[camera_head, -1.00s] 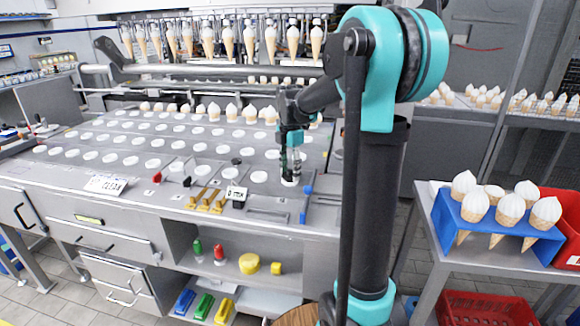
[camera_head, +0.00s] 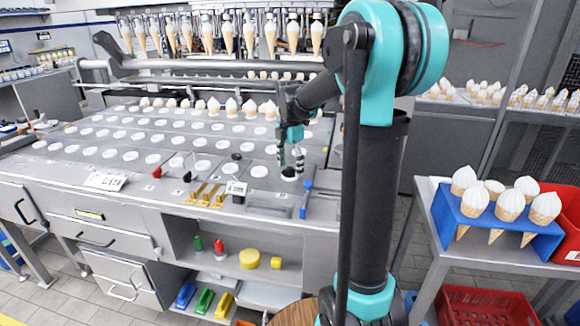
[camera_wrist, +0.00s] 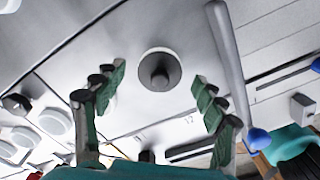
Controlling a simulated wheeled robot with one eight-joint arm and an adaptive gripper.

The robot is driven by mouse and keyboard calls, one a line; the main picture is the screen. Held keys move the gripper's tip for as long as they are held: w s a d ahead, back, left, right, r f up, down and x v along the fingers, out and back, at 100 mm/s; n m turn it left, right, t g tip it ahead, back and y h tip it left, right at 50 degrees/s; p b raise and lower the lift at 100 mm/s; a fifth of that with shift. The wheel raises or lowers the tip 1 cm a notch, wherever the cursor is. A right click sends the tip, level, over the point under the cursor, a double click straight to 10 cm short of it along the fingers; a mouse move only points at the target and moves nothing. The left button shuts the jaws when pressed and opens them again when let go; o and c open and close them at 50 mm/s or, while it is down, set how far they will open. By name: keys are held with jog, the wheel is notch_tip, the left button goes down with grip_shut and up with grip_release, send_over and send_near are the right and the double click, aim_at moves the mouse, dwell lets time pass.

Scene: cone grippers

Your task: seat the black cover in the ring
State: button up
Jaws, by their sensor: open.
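The black cover (camera_wrist: 160,72) is a dark round piece with a raised knob, seen from above in the wrist view. A thin pale rim of the ring (camera_wrist: 146,53) shows around its far edge. In the head view the cover (camera_head: 289,171) sits low at the white ring on the table. Whether it lies flat inside the ring I cannot tell. My gripper (camera_wrist: 158,76) is open, with one green-padded finger on each side of the cover and apart from it. It also shows in the head view (camera_head: 291,158), just above the cover.
A blue-ended bar (camera_head: 306,192) lies close to the right of the cover. Another dark disc (camera_head: 236,156) and rows of white discs cover the table behind and left.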

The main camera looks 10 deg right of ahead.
jog(key=shift+r, duration=0.1)
notch_tip(320, 180, up, 12)
dwell(0.5)
dwell(0.4)
